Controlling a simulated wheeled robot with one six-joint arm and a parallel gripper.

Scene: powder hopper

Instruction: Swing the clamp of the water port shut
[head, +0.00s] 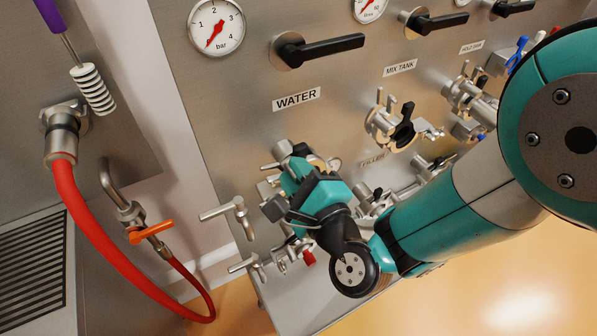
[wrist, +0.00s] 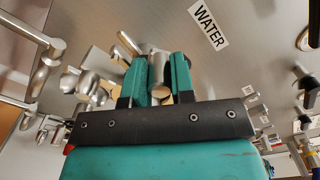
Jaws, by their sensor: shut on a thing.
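My gripper (wrist: 158,80) is at the water port, under the WATER label (head: 297,98) on the steel panel. In the wrist view its two teal fingers are closed on a steel cylindrical piece (wrist: 159,66), which looks like part of the water port's clamp. In the head view my gripper (head: 305,180) covers most of the port, and only bits of metal (head: 282,150) show around it. I cannot tell from these views how far the clamp is swung. The WATER label also shows in the wrist view (wrist: 208,26).
A steel handle (head: 228,210) juts out left of my gripper. The mix tank port (head: 392,125) with its black clamp is to the right. A red hose (head: 100,245) hangs at the left. A black lever (head: 318,47) is above the label.

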